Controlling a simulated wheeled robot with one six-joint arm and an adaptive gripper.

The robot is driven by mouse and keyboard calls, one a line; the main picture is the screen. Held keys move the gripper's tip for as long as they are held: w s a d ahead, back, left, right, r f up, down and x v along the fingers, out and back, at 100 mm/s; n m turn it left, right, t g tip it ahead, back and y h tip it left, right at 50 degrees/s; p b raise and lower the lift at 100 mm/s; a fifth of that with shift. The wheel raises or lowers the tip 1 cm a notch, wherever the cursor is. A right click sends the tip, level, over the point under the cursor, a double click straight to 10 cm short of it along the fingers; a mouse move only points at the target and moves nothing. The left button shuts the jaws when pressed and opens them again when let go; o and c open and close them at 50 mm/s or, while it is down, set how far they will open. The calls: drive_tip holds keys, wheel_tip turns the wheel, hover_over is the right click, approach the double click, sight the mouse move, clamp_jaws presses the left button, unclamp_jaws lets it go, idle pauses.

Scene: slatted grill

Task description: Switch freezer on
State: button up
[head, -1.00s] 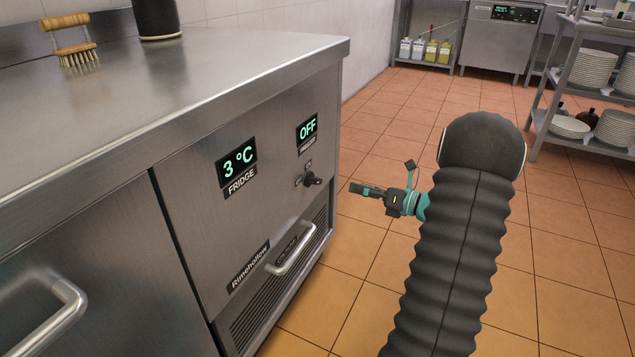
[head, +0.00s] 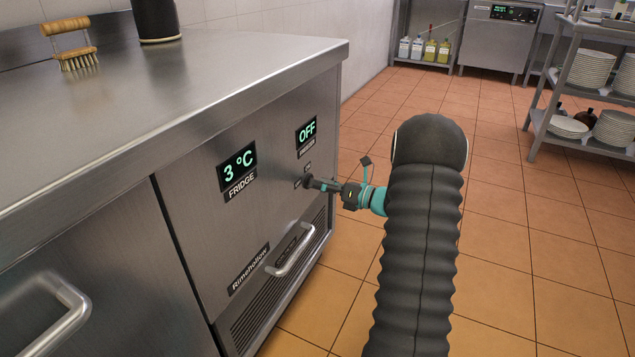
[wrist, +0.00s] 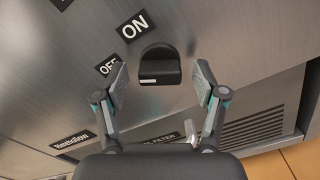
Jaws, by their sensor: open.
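The freezer display (head: 307,132) on the steel cabinet front reads OFF. Below it is a black rotary knob (wrist: 160,66), seen in the wrist view beside the ON label (wrist: 133,26) and the OFF label (wrist: 108,66). The knob's white mark lies at its left end, on the side of the OFF label. My gripper (wrist: 160,82) is open, with one finger on each side of the knob and a visible gap to both.
The fridge display (head: 238,166) reads 3 °C. A bar handle (head: 292,252) and a vent grille (head: 265,312) are below the knob. The worktop edge (head: 240,92) overhangs the panel. The tiled floor to the right is clear up to a plate rack (head: 590,120).

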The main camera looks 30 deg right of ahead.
drive_tip(key=shift+w+a, duration=0.4)
drive_tip(key=shift+w, duration=0.05)
drive_tip(key=c, duration=1.1)
drive_tip(key=shift+c, duration=0.2)
